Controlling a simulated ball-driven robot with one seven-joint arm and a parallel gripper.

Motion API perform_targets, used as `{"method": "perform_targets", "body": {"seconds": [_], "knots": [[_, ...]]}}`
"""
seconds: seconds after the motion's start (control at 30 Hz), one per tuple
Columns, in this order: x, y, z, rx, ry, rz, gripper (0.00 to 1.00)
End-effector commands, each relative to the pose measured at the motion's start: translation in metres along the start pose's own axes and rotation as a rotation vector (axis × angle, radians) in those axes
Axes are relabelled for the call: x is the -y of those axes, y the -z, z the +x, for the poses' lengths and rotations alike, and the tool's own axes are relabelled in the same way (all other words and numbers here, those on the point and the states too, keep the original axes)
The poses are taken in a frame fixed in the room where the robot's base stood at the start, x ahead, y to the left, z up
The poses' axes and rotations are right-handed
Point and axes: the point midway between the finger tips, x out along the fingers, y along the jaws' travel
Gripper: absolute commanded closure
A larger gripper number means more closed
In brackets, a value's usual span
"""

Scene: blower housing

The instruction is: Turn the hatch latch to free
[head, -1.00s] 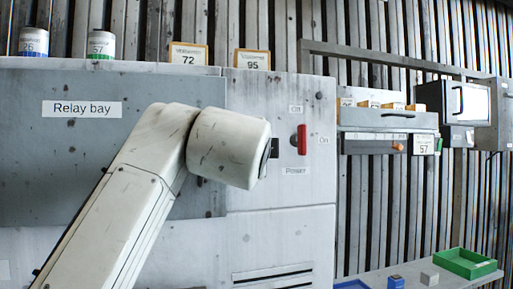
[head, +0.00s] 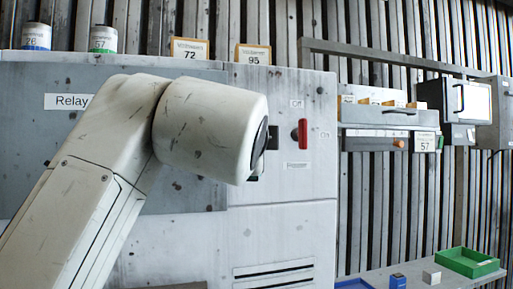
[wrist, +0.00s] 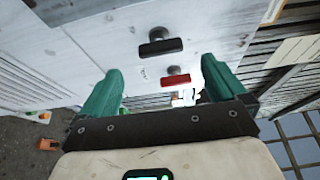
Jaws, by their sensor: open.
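A black handle on a round base (wrist: 160,47), which looks like the hatch latch, sits on the pale cabinet face in the wrist view. In the head view a dark piece (head: 273,137) that may be the same latch shows just right of my arm, mostly hidden. My gripper (wrist: 163,85) is open, its two green fingers apart with nothing held between them. The black handle appears ahead of the fingers and not touching them. In the head view my gripper is hidden behind my wrist.
A red power switch handle (head: 302,133) is close to the right of the dark piece; it also shows between the fingers in the wrist view (wrist: 176,79). The cabinet has a grey relay bay panel (head: 180,200). A low table with a green tray (head: 468,262) stands at right.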

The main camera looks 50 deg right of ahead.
Motion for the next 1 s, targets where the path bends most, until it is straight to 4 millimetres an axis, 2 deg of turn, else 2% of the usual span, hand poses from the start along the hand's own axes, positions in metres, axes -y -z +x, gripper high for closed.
{"method": "perform_targets", "body": {"seconds": [0.1,0.3,1.0], "knots": [[-0.003,0.0,-0.022,0.001,0.0,0.0,0.02],[-0.001,0.0,-0.043,0.001,-0.001,0.0,0.02],[0.0,0.0,-0.047,0.0,-0.001,-0.001,0.02]]}}
